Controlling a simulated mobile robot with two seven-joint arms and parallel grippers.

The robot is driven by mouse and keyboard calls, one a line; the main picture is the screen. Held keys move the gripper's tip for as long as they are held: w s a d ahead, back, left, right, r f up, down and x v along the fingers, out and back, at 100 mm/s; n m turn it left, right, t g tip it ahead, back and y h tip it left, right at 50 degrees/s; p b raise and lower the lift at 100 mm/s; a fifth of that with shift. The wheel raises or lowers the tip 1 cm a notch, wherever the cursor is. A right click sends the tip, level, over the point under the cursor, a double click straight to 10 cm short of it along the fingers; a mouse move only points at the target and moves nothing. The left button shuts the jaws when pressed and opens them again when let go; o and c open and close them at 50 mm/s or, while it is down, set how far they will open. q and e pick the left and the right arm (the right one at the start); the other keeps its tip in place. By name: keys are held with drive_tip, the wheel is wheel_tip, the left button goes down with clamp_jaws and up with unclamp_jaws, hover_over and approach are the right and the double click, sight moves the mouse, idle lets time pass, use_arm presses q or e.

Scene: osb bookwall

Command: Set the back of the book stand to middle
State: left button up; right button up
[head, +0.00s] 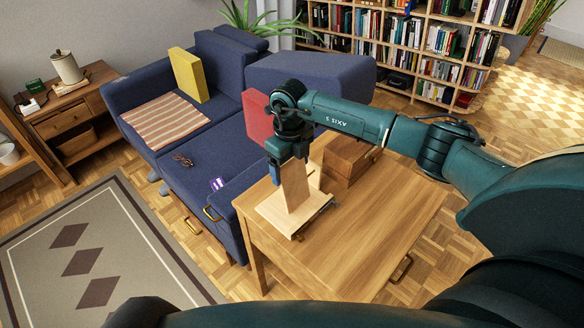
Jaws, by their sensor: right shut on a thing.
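The wooden book stand (285,219) sits on the near left part of the wooden table. Its back panel (296,185) is raised and looks nearly upright, tilted slightly. My right gripper (279,170) points down from above and is shut on the upper part of the back panel. One blue-tipped finger shows at the panel's left edge; the other finger is hard to make out. The stand's support behind the panel is mostly hidden. My left gripper is out of view.
A wooden box (347,157) stands on the table (375,225) behind the stand. The table's right and front parts are clear. A blue sofa (215,130) with a red cushion (257,116) adjoins the table's left side. Bookshelves (430,45) stand at the back.

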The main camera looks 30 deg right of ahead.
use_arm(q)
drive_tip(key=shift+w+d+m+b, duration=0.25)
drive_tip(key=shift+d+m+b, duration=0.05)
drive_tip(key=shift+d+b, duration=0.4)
use_arm(e)
drive_tip(key=shift+w+a+f, duration=0.15)
drive_tip(key=shift+w+a, duration=0.1)
drive_tip(key=shift+w, duration=0.35)
drive_tip(key=shift+w+a+f, duration=0.15)
drive_tip(key=shift+w+a, duration=0.05)
drive_tip(key=shift+w, duration=0.4)
drive_tip(key=o, duration=1)
drive_tip(key=shift+c, duration=0.2)
drive_tip(key=o, duration=0.4)
use_arm(q)
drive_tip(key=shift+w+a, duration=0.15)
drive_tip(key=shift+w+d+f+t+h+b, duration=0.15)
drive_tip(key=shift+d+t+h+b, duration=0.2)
drive_tip(key=shift+b, duration=0.5)
use_arm(e)
wheel_tip(320, 180, up, 13)
drive_tip(key=shift+s+r, duration=0.1)
